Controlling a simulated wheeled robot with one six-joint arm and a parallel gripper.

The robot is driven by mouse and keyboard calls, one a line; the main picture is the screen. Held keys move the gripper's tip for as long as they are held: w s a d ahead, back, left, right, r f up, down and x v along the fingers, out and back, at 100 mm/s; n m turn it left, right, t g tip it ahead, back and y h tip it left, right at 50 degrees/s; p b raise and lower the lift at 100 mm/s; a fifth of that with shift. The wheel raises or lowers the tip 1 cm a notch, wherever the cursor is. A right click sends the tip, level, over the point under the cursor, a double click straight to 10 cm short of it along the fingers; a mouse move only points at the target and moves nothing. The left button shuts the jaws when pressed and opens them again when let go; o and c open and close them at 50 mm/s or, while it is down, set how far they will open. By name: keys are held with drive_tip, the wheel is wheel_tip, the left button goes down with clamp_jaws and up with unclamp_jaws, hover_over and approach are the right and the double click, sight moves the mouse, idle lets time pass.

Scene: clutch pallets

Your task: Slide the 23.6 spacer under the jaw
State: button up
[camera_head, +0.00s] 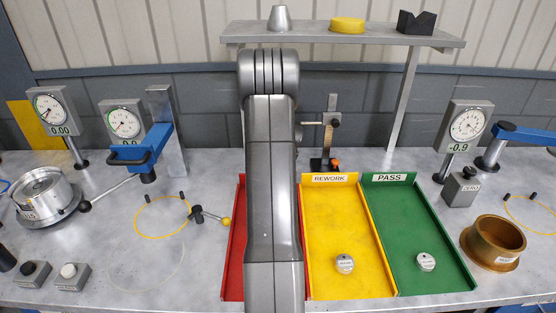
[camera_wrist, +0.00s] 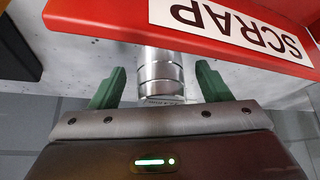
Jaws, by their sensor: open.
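In the wrist view my gripper (camera_wrist: 159,78) is open, with its two green fingers apart on either side of a silver stepped cylinder (camera_wrist: 161,72). A gap shows between each finger and the cylinder. Small lettering near its lower edge is too blurred to read, so I cannot tell whether it is the 23.6 spacer. In the head view a grey upright gauge (camera_head: 331,128) with a sliding jaw stands behind the yellow tray, with a small orange part at its foot. My arm hides the gripper and the area around it there.
The red SCRAP tray (camera_wrist: 235,28) lies close to the fingers; the yellow REWORK tray (camera_head: 333,275) and green PASS tray (camera_head: 410,225) each hold a small disc. Dial gauges, a brass ring (camera_head: 494,240) and a blue clamp (camera_head: 148,152) stand around. A shelf (camera_head: 340,38) spans the back.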

drive_tip(key=shift+w+f, duration=0.15)
drive_tip(key=shift+f, duration=0.15)
drive_tip(key=c, duration=1.3)
